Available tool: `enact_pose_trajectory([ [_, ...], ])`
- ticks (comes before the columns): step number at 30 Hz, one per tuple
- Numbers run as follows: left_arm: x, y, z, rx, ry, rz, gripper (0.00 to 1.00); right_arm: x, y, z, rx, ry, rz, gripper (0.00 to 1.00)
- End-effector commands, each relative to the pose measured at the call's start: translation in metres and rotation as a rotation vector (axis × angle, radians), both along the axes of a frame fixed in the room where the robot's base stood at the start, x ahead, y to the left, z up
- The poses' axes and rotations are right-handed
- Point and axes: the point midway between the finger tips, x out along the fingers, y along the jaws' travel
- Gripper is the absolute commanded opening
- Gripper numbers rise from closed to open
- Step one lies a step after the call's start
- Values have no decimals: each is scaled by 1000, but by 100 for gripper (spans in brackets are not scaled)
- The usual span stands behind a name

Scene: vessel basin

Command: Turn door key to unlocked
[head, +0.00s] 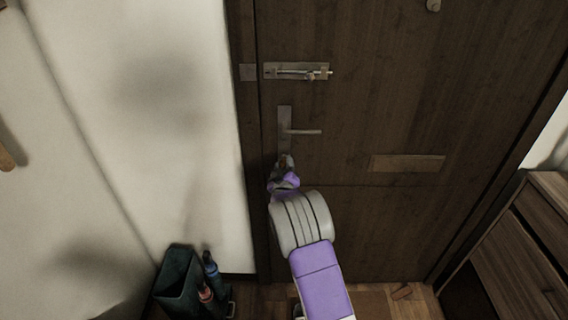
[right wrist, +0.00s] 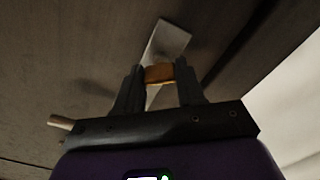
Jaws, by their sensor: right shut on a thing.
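The dark wooden door (head: 380,110) fills the middle of the head view. Its lever handle (head: 303,131) sits on a tall metal plate near the left edge. My right gripper (head: 284,162) is at the lower end of that plate, just below the handle. In the right wrist view the right gripper's fingers (right wrist: 160,78) are shut on a small orange-brown key (right wrist: 159,74), in front of the pale metal plate (right wrist: 168,42). The lock hole and the rest of the key are hidden. My left gripper is not in view.
A slide bolt (head: 298,72) is above the handle, and a mail slot plate (head: 408,163) is to the right. A dark umbrella stand (head: 178,284) stands at lower left by the white wall. A wooden cabinet (head: 530,240) stands at right.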

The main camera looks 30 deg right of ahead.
Motion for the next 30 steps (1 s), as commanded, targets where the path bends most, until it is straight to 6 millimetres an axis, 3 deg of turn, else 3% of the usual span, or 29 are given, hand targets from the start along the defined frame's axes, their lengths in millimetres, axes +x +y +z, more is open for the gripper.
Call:
enact_pose_trajectory([
  [18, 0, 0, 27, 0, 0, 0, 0, 0, 1, 0, -499, 307, 2, 8],
  [30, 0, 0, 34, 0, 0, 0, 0, 0, 0, 0, -735, 452, 0, 8],
])
